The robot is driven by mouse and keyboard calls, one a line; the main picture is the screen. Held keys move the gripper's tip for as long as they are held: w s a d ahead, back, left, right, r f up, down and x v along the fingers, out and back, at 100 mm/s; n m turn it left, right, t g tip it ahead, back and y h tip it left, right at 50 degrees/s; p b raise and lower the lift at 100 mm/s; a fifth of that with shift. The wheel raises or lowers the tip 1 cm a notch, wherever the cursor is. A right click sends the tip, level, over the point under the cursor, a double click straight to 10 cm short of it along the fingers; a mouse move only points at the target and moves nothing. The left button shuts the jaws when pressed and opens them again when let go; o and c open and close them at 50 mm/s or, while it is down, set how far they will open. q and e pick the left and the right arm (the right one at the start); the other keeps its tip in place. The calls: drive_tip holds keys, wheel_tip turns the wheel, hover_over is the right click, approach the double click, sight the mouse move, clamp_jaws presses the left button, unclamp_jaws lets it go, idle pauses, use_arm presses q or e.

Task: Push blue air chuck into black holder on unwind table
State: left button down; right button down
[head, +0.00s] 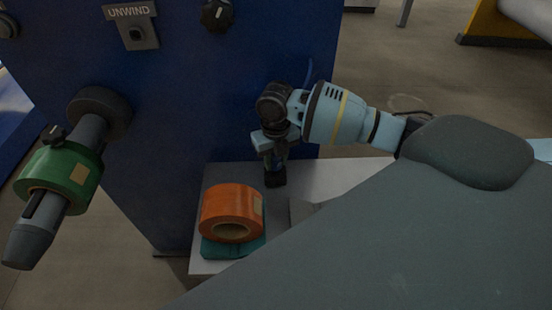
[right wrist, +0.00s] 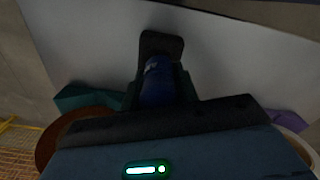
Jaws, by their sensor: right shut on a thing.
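My right gripper (head: 275,161) points down over the back of the pale unwind table (head: 338,172), close to the blue machine. It is shut on the blue air chuck (right wrist: 157,78), which shows between the fingers in the right wrist view. In the head view the chuck is mostly hidden by the gripper. The black holder (head: 275,180) is right below the fingertips; it also shows in the right wrist view (right wrist: 162,42) at the chuck's tip. I cannot tell how deep the chuck sits in the holder. My left gripper is not in view.
A green roll (head: 52,172) sits on the spindle (head: 30,232) at the left. The blue machine panel (head: 190,110) stands behind the table.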

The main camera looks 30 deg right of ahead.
drive_tip(key=shift+f, duration=0.5)
idle(0.3)
drive_tip(key=c, duration=1)
unclamp_jaws()
wheel_tip(320, 180, up, 8)
drive_tip(key=shift+f, duration=0.1)
